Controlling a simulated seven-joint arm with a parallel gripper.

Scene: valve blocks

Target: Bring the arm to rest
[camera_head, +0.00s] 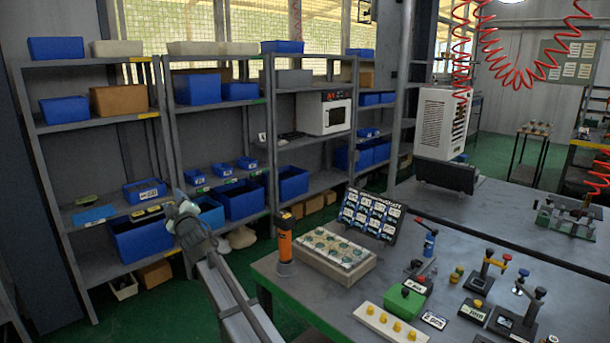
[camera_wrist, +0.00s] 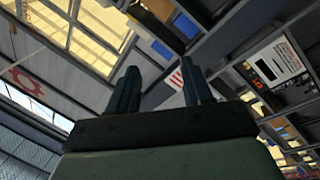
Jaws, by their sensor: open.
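My gripper (camera_wrist: 160,85) shows in the wrist view with its two dark fingers apart and nothing between them. The wrist camera looks up towards the shelves, windows and roof at a steep tilt. In the head view my arm rises from the bottom centre, and its end (camera_head: 187,215) is raised in front of the shelves, left of the workbench (camera_head: 420,225). The fingers are too small to make out clearly there. No object is seen in contact with the gripper.
Grey shelves with blue bins (camera_head: 140,235) stand behind my arm's end. An orange-and-black cylinder (camera_head: 285,240) and a tray of round parts (camera_head: 335,250) are on the bench's near left. Several valve blocks (camera_head: 478,310) stand to the right. Red coiled hoses (camera_head: 525,75) hang at upper right.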

